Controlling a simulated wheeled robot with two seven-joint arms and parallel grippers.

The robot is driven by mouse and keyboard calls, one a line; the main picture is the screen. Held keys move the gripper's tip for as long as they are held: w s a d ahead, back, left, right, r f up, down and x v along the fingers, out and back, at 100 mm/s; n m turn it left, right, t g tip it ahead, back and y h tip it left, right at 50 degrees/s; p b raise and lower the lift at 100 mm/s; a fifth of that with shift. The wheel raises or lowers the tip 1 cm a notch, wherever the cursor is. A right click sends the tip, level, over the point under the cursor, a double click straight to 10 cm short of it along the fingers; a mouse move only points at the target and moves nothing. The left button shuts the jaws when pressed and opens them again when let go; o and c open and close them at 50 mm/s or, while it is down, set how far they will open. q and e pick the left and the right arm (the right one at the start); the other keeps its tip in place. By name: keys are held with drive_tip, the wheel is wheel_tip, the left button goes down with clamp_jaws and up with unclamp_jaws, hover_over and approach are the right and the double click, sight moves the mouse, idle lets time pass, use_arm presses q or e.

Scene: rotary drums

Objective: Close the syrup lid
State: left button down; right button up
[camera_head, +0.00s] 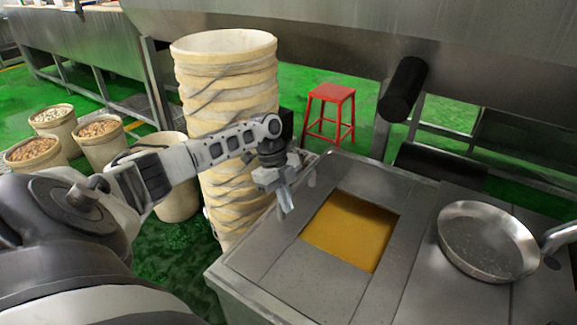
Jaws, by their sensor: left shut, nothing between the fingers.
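The metal syrup tank (232,279) has a rectangular opening with amber syrup (350,231) showing inside, so it stands uncovered. Flat grey metal panels (316,271) lie around the opening. I cannot tell for certain which of them is the lid. My left gripper (286,206) is shut and empty, pointing down over the tank's back left part, just left of the opening. Whether its fingertips touch the metal is unclear. My right gripper is not in view.
A round metal pan (487,241) sits on the counter right of the opening. A tall stack of cream tubs (226,90) stands behind my left arm. A red stool (331,108) stands behind the tank. Filled buckets (99,140) stand at left on the green floor.

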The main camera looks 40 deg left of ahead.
use_arm(q)
drive_tip(key=shift+s+a, duration=0.1)
drive_tip(key=shift+a, duration=0.4)
drive_tip(key=shift+d+r+p, duration=0.2)
drive_tip(key=shift+d+p, duration=0.25)
drive_tip(key=shift+p, duration=0.1)
drive_tip(key=d+p, duration=0.2)
drive_tip(key=d, duration=0.1)
drive_tip(key=shift+d+r, duration=0.15)
drive_tip(key=v, duration=0.9)
drive_tip(key=shift+d+r, duration=0.15)
drive_tip(key=shift+d, duration=0.15)
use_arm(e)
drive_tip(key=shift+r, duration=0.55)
